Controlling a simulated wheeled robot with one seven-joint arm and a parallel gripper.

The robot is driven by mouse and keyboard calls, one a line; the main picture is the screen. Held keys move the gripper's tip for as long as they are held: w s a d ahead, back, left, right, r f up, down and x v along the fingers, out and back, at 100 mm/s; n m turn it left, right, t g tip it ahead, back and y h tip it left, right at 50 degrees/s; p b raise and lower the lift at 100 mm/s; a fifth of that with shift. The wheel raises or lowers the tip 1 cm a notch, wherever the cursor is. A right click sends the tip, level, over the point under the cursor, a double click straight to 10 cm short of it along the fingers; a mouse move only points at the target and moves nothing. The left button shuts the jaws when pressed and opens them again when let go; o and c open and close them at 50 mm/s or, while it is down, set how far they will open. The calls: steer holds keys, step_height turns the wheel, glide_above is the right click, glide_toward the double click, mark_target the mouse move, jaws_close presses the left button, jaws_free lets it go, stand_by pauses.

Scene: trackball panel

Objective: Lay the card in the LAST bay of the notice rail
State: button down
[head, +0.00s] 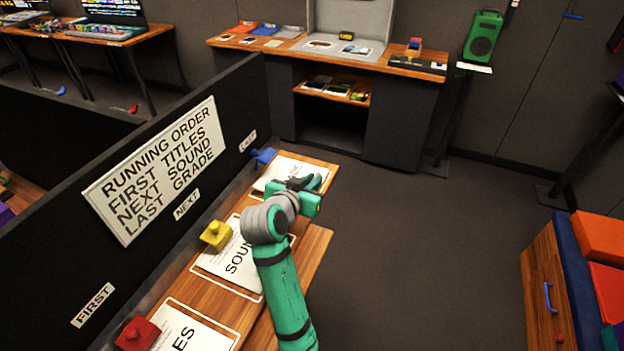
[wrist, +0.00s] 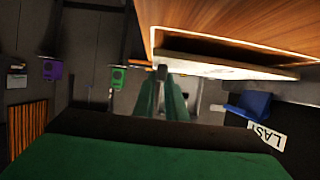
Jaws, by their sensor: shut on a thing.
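The white card (head: 283,168) is at the LAST bay, at the far end of the wooden rail, with its lettering mostly hidden by my gripper (head: 304,184). In the wrist view the card (wrist: 220,66) shows nearly edge-on, close against the wood inside the bay's white outline. My gripper (wrist: 163,76) is shut on the card's near edge. Whether the card rests fully on the wood I cannot tell. The blue clip (head: 263,157) and the LAST label (head: 248,141) are beside it; the label also shows in the wrist view (wrist: 266,136).
The NEXT bay holds a SOUND card (head: 236,258) by a yellow clip (head: 215,235). The FIRST bay holds another card (head: 190,333) by a red clip (head: 137,334). A dark partition carries the running-order sign (head: 155,168). Open floor lies to the right.

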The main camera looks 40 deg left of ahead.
steer(key=c, duration=1.8)
jaws_free()
steer(key=shift+r, duration=0.15)
steer(key=shift+r, duration=0.25)
steer(key=v, duration=1.2)
steer(key=shift+r, duration=0.3)
